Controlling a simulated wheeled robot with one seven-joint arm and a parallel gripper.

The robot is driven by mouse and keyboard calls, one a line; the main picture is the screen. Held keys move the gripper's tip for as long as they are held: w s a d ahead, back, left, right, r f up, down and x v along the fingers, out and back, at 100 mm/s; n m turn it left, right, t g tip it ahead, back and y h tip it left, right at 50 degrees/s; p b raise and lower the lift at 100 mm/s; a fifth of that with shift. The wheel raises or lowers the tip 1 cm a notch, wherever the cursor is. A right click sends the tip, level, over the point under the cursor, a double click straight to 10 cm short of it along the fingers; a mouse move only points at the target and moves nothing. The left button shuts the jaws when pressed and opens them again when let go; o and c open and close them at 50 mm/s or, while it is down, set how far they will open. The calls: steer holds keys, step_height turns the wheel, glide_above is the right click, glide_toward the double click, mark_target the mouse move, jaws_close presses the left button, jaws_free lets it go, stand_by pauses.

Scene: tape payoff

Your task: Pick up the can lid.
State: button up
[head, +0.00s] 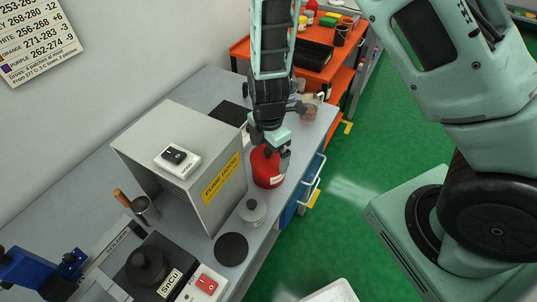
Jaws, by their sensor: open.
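A small grey round piece with a raised knob (252,211) lies on the grey bench near its front edge; it looks like the can lid, though I cannot be sure. A red can (266,170) stands behind it, to its upper right in the head view. My gripper (282,160) is open and hangs at the top of the red can, overlapping it in the picture. I cannot tell whether the fingers touch the can. The gripper hides the can's top, so I cannot see what is on it.
A grey fume hood box (170,190) stands left of the can. A flat black disc (231,248), a solder pot (147,265) and a red switch box (206,286) are nearer. An orange cart (325,75) stands beyond the bench. Green floor (365,160) is open at right.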

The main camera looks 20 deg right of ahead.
steer(key=c, duration=0.7)
